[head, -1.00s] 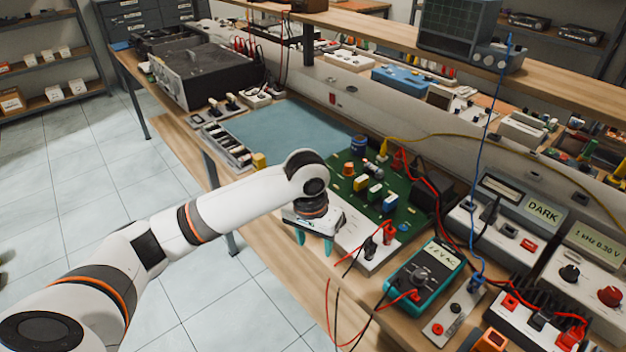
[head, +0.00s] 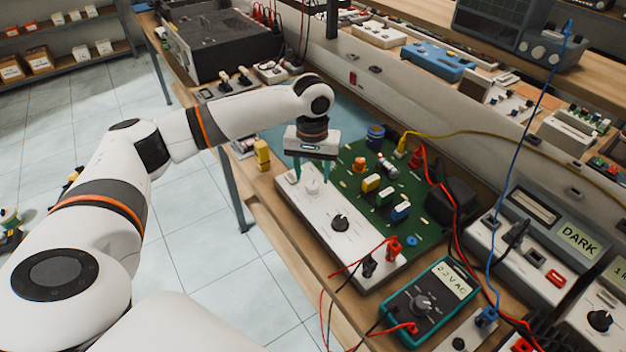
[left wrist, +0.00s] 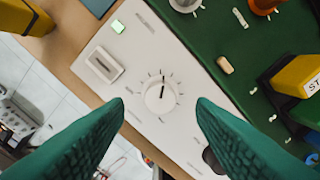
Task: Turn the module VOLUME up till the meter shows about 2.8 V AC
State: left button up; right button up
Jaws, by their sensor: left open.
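The module is a green circuit board (head: 405,225) with a white front panel (head: 365,245). A white knob (head: 312,187) and a black knob (head: 340,223) stand on the panel; the printed labels are too small to read. My left gripper (head: 312,172) is open above the white knob, pointing down. In the left wrist view the white knob (left wrist: 160,97), with a dark pointer line, lies between the green fingertips (left wrist: 162,106), with gaps both sides. The teal meter (head: 425,303) has a lit display (head: 447,288) ending in "V AC"; its digits are unclear. My right gripper is out of view.
Red and black leads plug into the panel's near right end (head: 380,258). A yellow block (head: 262,155) stands on the bench left of the gripper. Grey instruments (head: 560,255) stand at right. The bench's front edge runs close along the panel.

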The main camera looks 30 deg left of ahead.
aim_at(312, 185)
pick_arm(q)
notch_tip(312, 185, down, 2)
jog(key=shift+s+f, duration=0.1)
jog(key=shift+f, duration=0.6)
jog(key=shift+c, duration=1)
jog(key=c, duration=0.8)
jog(key=shift+o, duration=0.2)
jog(key=m+p, duration=0.2)
jog(key=p, duration=0.2)
jog(key=m+p, duration=0.2)
jog(key=p, duration=0.2)
jog(key=shift+r, duration=0.3)
jog(key=shift+f+m+p, duration=0.2)
jog(key=shift+m+p, duration=0.4)
jog(key=shift+f, duration=0.15)
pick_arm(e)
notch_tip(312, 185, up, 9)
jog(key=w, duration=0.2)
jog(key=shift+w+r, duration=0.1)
pick_arm(q)
jog(key=o, duration=1)
jog(key=shift+c, duration=0.2)
